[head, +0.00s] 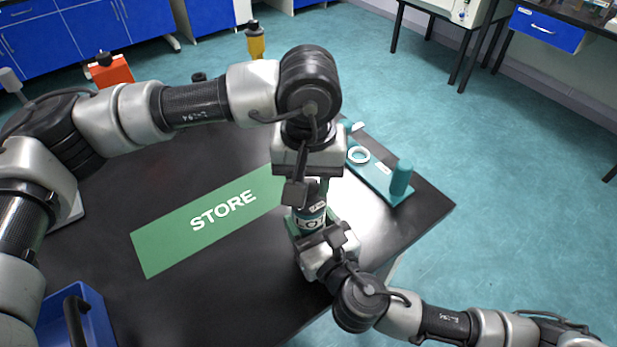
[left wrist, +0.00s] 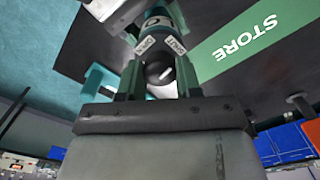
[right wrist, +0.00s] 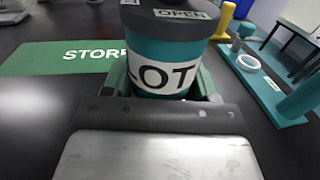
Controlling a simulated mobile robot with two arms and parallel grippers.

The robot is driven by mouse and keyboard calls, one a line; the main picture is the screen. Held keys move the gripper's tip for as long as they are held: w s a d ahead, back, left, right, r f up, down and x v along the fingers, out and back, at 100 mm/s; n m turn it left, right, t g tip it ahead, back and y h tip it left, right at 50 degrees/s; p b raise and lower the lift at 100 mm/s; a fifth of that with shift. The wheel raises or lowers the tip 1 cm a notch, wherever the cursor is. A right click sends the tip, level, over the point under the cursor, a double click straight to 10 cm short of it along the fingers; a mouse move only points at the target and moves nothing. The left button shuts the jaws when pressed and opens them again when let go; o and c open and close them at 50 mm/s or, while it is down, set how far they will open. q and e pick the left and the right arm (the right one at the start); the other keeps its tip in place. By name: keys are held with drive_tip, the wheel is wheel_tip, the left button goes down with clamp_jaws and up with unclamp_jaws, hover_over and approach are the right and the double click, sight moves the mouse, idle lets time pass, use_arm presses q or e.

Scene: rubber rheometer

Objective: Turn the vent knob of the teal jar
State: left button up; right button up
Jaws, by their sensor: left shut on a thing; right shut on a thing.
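The teal jar (head: 312,216) stands upright near the table's right edge, partly hidden by both grippers. In the right wrist view the jar (right wrist: 165,52) shows a white LOT label and a dark lid (right wrist: 170,17) with an OPEN tag. My right gripper (head: 310,238) is shut on the jar's body from the side, its green fingers flanking it. My left gripper (head: 307,190) comes down from above. In the left wrist view, its fingers stand on both sides of the dark vent knob (left wrist: 158,72), shut on it; tags on the lid sit beside the knob.
A green STORE mat (head: 165,241) lies left of the jar on the black table (head: 235,290). A teal rack (head: 378,180) with a white ring (head: 358,155) and a post (head: 401,178) stands behind right. A blue bin (head: 95,312) is at front left.

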use_arm(q)
drive_tip(key=shift+m, duration=0.5)
drive_tip(key=o, duration=1)
drive_tip(key=shift+c, duration=0.2)
wheel_tip(320, 180, up, 12)
use_arm(e)
drive_tip(key=o, duration=1.1)
